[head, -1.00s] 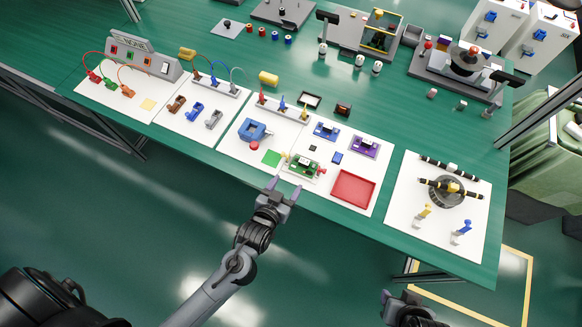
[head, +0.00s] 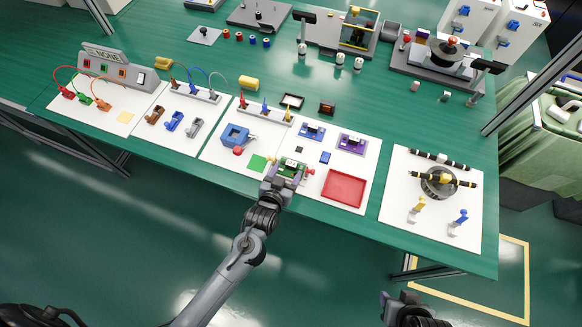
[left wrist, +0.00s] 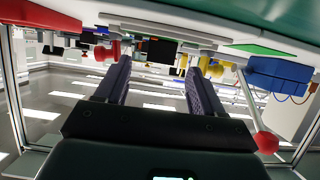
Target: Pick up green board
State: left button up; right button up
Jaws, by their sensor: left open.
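The green board (head: 291,169), a small circuit board with a red part at its right end, lies on the white mat left of the red tray. My left gripper (head: 284,177) is open at the board's near edge, its fingers apart to either side and partly covering it. In the left wrist view the open fingers (left wrist: 160,75) point toward the board's edge, with a red knob by the left finger and a yellow part by the right one. Nothing is seen gripped. Part of my right gripper (head: 392,300) shows at the bottom, apart from the table; its jaw state is unclear.
A flat green square (head: 257,162) and a blue vise (head: 235,135) with a red ball lie left of the board. The red tray (head: 343,188) is at the right. Blue (head: 312,131) and purple (head: 351,144) boards lie behind.

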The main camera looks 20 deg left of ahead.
aim_at(291, 167)
pick_arm(q)
jog(key=shift+x, duration=1.4)
jog(key=c, duration=1.2)
